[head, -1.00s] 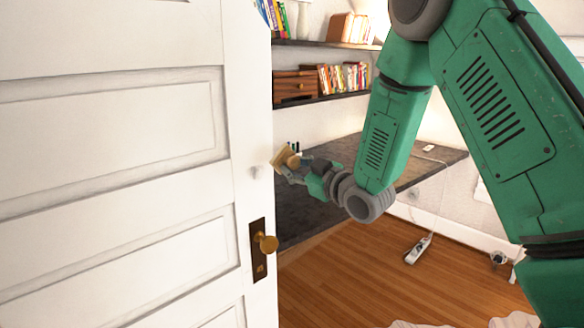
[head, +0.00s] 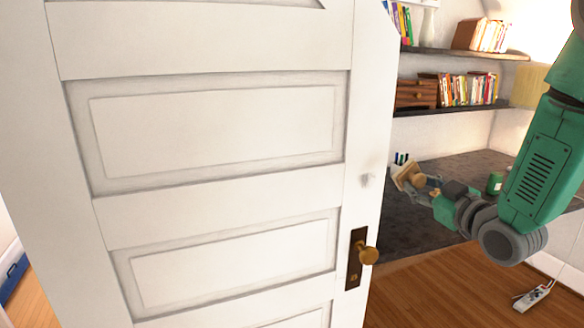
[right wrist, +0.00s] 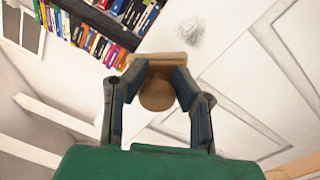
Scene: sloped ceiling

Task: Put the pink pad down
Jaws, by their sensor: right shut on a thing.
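My right gripper (head: 424,184) is shut on a tan, wood-like piece (head: 408,176) with a flat plate and a round knob. It is held in the air near the door's edge, in front of the dark desk. In the right wrist view both fingers (right wrist: 158,82) close around the tan knob (right wrist: 157,97), with the flat plate beyond the fingertips. I see no clearly pink pad in either view; the held piece looks tan. My left gripper is not in view.
A white panelled door (head: 215,130) with a brass knob (head: 368,255) fills the left and middle. The dark desk (head: 400,225) carries a green jar (head: 494,183). Shelves with books (head: 470,90) hang above. A power strip (head: 532,297) lies on the wooden floor.

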